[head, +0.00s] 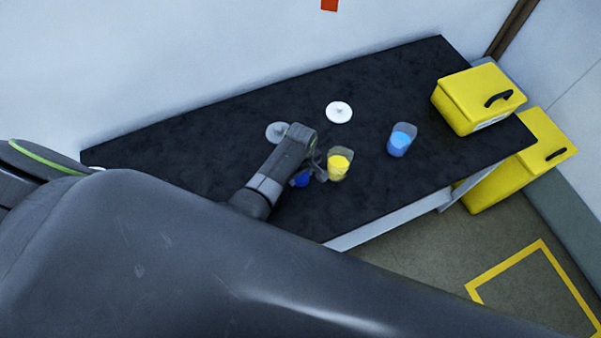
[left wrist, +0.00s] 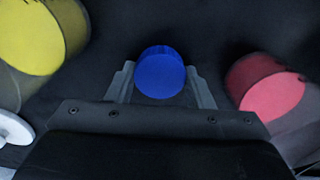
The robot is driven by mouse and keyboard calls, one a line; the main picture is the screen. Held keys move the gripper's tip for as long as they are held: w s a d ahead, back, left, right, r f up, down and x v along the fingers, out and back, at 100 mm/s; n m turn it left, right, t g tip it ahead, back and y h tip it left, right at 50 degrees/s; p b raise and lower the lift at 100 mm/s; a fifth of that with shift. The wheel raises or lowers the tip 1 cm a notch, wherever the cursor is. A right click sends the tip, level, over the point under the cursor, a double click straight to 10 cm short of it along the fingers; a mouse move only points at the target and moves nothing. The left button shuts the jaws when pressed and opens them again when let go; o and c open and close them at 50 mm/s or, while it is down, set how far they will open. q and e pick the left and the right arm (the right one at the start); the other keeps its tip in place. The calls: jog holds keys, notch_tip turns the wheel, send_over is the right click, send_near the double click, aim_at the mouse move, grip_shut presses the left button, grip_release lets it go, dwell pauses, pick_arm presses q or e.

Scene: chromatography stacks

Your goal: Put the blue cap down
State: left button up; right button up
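The blue cap (left wrist: 160,75) sits between the two fingers of my left gripper (left wrist: 161,82) in the left wrist view, with a finger close against each side. The gripper appears shut on it. In the head view the blue cap (head: 301,180) shows partly behind my left gripper (head: 314,172), over the black tabletop (head: 230,150). I cannot tell whether the cap touches the table. My right gripper is not in view.
A cup with yellow contents (head: 339,166) stands just right of the gripper, and a cup with blue contents (head: 402,139) farther right. A cup with red contents (left wrist: 268,92) shows in the wrist view. A yellow box (head: 470,98) occupies the right end.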

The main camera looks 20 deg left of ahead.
pick_arm(q)
jog(key=o, duration=0.3)
jog(key=shift+o, duration=0.2)
jog(key=shift+r+p, duration=0.4)
jog(key=shift+r, duration=0.25)
notch_tip(320, 180, up, 12)
jog(key=shift+f, duration=0.2)
jog(key=shift+s+f, duration=0.1)
dwell(0.4)
